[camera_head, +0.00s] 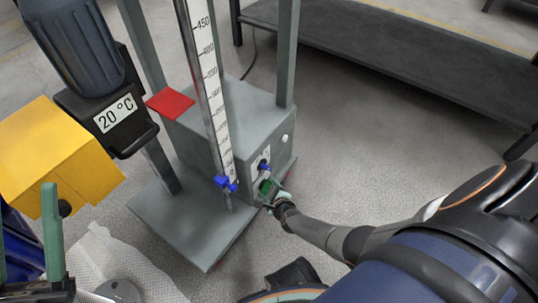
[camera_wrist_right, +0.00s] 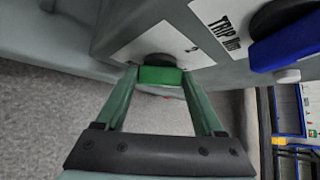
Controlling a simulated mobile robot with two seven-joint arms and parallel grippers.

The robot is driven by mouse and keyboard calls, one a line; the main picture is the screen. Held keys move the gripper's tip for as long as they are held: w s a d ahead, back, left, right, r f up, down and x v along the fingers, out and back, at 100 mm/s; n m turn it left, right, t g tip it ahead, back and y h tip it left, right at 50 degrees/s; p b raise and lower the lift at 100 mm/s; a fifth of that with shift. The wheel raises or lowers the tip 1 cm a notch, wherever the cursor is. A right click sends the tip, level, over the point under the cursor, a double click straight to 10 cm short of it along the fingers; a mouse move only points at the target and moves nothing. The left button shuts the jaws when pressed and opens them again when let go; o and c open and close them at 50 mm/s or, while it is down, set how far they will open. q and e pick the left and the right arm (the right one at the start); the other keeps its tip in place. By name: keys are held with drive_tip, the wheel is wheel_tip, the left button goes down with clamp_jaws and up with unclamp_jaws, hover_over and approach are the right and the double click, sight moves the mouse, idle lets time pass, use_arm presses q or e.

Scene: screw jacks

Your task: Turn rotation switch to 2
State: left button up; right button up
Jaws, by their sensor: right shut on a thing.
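A green rotary knob (camera_wrist_right: 160,75) sits on the pale front panel of a grey machine box in the right wrist view. In the head view this knob (camera_head: 265,187) shows small and partly hidden, low on the box. My right gripper (camera_head: 272,191) reaches it from the lower right. In the right wrist view its two grey-green fingers meet the two ends of the knob and are shut on it. My left gripper (camera_head: 27,205) is at the lower left of the head view, fingers apart and empty.
A blue knob (camera_wrist_right: 285,45) by a "TRIP No" label is close to the held knob. The grey machine box (camera_head: 240,115) carries a ruler column (camera_head: 208,80) and red plate (camera_head: 170,103). A yellow box (camera_head: 65,155) stands left. A dark bench (camera_head: 390,50) is behind.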

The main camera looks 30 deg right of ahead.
idle(0.3)
drive_tip(key=o, duration=1.4)
use_arm(q)
wheel_tip(320, 180, up, 6)
drive_tip(key=p, duration=0.5)
drive_tip(key=shift+s+a, duration=0.15)
drive_tip(key=shift+a, duration=0.2)
use_arm(e)
drive_tip(key=shift+v, duration=3.75)
use_arm(q)
drive_tip(key=shift+r, duration=0.1)
